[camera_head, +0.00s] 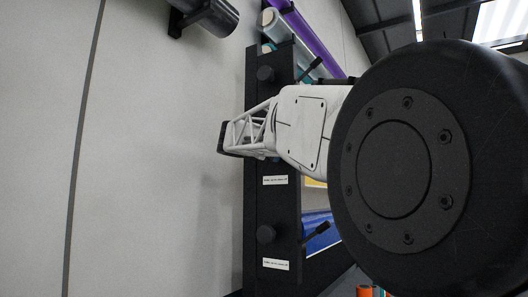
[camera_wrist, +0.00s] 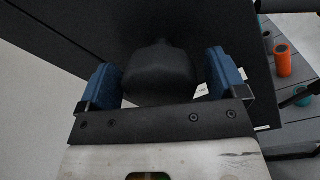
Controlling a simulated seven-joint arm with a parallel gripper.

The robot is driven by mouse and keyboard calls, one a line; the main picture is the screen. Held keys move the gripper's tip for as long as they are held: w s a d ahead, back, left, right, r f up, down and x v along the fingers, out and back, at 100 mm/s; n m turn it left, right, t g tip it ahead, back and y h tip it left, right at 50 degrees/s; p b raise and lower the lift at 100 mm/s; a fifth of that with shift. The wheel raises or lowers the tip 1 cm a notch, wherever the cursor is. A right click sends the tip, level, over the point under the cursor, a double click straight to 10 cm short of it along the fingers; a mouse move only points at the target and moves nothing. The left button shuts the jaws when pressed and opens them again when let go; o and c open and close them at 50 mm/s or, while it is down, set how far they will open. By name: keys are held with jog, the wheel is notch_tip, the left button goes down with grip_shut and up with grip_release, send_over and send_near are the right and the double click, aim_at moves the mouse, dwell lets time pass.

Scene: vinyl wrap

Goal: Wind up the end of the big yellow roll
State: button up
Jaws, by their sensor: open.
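A strip of yellow (camera_head: 313,183), likely part of the yellow roll, shows behind the black rack (camera_head: 251,215) in the head view; my arm hides most of that area. In the wrist view my gripper (camera_wrist: 161,77) is open. Its two blue pads stand on either side of a black knob (camera_wrist: 160,72) on the dark rack panel. I cannot tell whether either pad touches the knob. In the head view my arm covers this knob and my fingertips.
The rack has other black knobs (camera_head: 266,234), crank handles (camera_head: 316,233) and white labels (camera_head: 275,264). A blue roll (camera_head: 318,222) and a purple roll (camera_head: 305,38) lie on it. Orange (camera_wrist: 283,60) and teal (camera_wrist: 303,97) rolls stand at right in the wrist view.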

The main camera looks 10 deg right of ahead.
jog(key=shift+w+d, duration=0.2)
jog(key=shift+d, duration=0.05)
jog(key=shift+c, duration=0.4)
jog(key=c, duration=0.8)
jog(key=shift+c, duration=0.2)
jog(key=shift+m, duration=0.4)
